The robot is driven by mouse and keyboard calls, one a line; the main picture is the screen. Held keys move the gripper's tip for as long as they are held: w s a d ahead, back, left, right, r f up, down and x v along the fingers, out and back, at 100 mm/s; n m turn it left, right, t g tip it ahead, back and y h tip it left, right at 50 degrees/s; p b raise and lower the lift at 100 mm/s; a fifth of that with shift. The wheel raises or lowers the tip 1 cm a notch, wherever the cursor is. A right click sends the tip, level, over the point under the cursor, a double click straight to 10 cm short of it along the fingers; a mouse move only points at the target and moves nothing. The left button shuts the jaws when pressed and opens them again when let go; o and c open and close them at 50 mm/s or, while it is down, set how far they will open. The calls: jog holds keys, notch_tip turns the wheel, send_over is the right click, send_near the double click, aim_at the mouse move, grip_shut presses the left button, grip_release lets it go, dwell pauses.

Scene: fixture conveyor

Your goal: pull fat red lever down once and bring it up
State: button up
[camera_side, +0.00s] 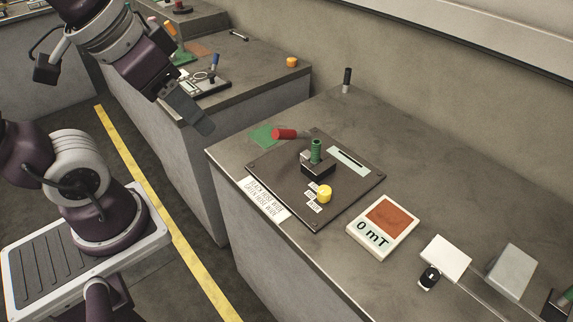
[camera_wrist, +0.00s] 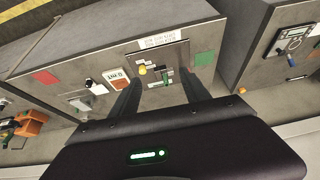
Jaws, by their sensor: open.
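The fat red lever (camera_side: 284,134) is a thick red grip at the back left edge of a dark panel (camera_side: 284,190), in the side view. It lies close to horizontal, beside a green patch. In the wrist view the panel (camera_wrist: 153,79) is small and far off, and I cannot make out the red lever clearly. My gripper (camera_side: 196,117) is up to the left of the bench, well apart from the lever. Its two fingers are spread with nothing between them, as the wrist view also shows (camera_wrist: 161,84).
The panel also bears a green ridged lever (camera_side: 316,151) and a yellow knob (camera_side: 324,194). A "0 mT" display (camera_side: 382,227) and a white box (camera_side: 446,257) stand to the right. A black post (camera_side: 347,80) is behind. Another bench (camera_side: 255,75) stands beyond a gap.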

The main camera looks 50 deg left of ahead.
jog(key=shift+s+d+f, duration=0.1)
jog(key=shift+s+d, duration=0.1)
jog(key=shift+s, duration=0.7)
jog(key=shift+c, duration=0.5)
jog(key=shift+g, duration=0.5)
jog(key=w, duration=0.2)
jog(key=w+a, duration=0.1)
jog(key=w, duration=0.4)
jog(key=shift+a+r, duration=0.2)
jog(key=shift+r, duration=0.1)
jog(key=shift+c, duration=0.2)
jog(key=m+g+y, duration=0.1)
jog(key=g+y, duration=0.1)
jog(key=g, duration=0.2)
send_over(285, 130)
jog(key=d, duration=0.1)
notch_tip(285, 130, down, 15)
jog(key=f, duration=0.5)
jog(key=a+f, duration=0.1)
jog(key=f, duration=0.2)
jog(key=shift+a, duration=0.1)
jog(key=shift+f, duration=0.3)
jog(key=shift+c, duration=0.2)
grip_shut()
